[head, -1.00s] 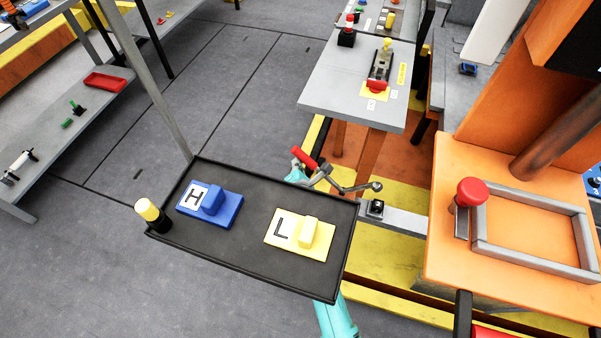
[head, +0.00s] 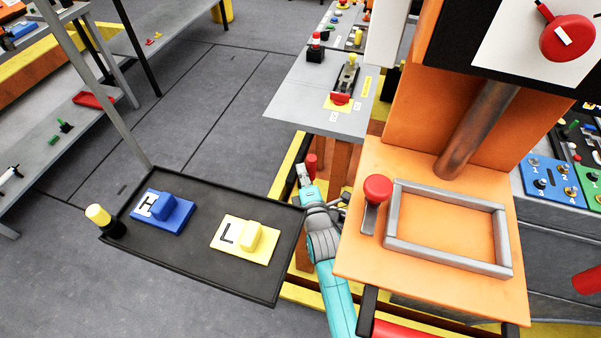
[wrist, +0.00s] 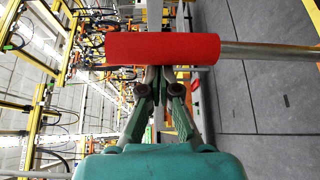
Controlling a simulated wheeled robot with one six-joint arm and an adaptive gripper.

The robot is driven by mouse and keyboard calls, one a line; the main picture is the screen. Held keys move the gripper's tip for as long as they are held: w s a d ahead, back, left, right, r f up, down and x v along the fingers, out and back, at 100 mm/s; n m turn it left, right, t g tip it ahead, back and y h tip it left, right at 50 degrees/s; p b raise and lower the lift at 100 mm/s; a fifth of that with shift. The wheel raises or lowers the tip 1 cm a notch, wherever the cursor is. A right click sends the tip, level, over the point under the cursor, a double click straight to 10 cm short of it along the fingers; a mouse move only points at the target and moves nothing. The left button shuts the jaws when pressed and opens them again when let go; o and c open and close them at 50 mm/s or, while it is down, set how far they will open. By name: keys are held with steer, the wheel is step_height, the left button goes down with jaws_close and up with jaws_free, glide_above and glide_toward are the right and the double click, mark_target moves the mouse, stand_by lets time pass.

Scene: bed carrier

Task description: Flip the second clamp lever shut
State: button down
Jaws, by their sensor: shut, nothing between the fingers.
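A clamp lever with a red cylindrical handle (head: 311,164) stands just beyond the right rim of the black tray. In the wrist view the red handle (wrist: 150,48) lies across the picture, with its metal rod (wrist: 265,52) running right. My gripper (head: 302,170) is beside the handle. In the wrist view the shut fingers (wrist: 158,76) end at the handle's near side, with nothing between them. I cannot tell whether they touch it. The clamp's lower parts are mostly hidden behind my arm.
The black tray (head: 190,258) holds a blue H block (head: 165,210) and a yellow L block (head: 245,240). At right is an orange table (head: 350,262) with a red knob (head: 377,188) and a grey frame (head: 445,262). A grey bench (head: 290,100) stands behind.

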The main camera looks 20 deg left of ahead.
steer(key=shift+d, duration=0.45)
steer(key=shift+d, duration=0.2)
steer(key=shift+a, duration=0.1)
